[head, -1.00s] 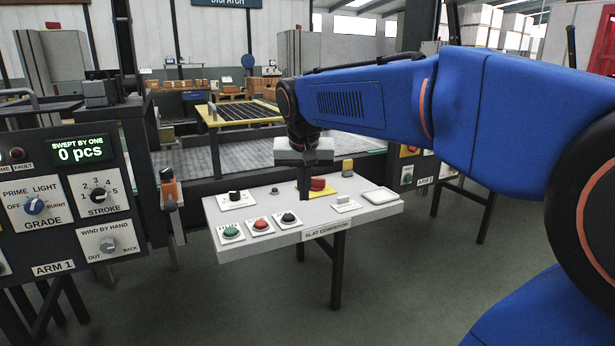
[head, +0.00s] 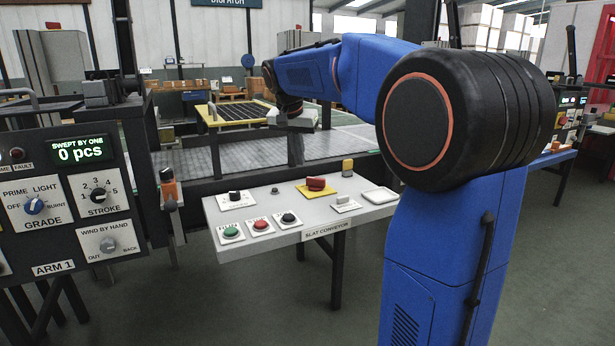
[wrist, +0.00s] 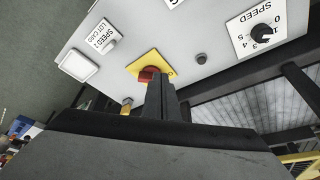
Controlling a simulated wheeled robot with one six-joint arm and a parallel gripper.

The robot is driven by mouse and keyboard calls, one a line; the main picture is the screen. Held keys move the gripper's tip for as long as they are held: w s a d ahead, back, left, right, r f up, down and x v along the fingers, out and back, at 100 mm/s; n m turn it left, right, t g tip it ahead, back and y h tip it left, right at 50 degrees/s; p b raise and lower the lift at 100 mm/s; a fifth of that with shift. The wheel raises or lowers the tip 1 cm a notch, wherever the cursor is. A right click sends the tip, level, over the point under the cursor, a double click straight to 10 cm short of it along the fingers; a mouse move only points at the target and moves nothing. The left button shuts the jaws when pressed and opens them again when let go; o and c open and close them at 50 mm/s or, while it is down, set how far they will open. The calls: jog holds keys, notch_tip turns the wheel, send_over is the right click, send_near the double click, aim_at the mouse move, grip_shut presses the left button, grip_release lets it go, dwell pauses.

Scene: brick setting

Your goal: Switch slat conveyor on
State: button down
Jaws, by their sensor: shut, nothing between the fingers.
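The slat conveyor panel (head: 263,244) is a light grey sloped desk on dark legs in the head view. A green button (head: 231,232), a red button (head: 261,224) and a black button (head: 288,218) sit along its front edge. A black speed knob (head: 235,195) is at its back left. A red switch or button on a yellow plate (head: 316,185) is toward the back right; it also shows in the wrist view (wrist: 148,75). My gripper (head: 296,160) is shut and empty, pointing down above the panel's back edge. In the wrist view its fingers (wrist: 161,95) partly cover the yellow plate.
The ARM 1 panel (head: 65,190) stands at the left. An orange-topped post (head: 168,187) is between it and the desk. The slatted conveyor bed (head: 220,160) runs behind the desk. Open floor lies in front.

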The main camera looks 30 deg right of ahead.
send_near(309, 187)
jog(key=f, duration=0.1)
jog(key=s+a+f, duration=0.1)
jog(key=f, duration=0.2)
jog(key=shift+s+a, duration=0.3)
jog(key=shift+w+d+f, duration=0.1)
jog(key=shift+w+d, duration=0.65)
jog(key=shift+d, duration=0.15)
jog(key=shift+w+d, duration=0.6)
jog(key=shift+d, duration=0.05)
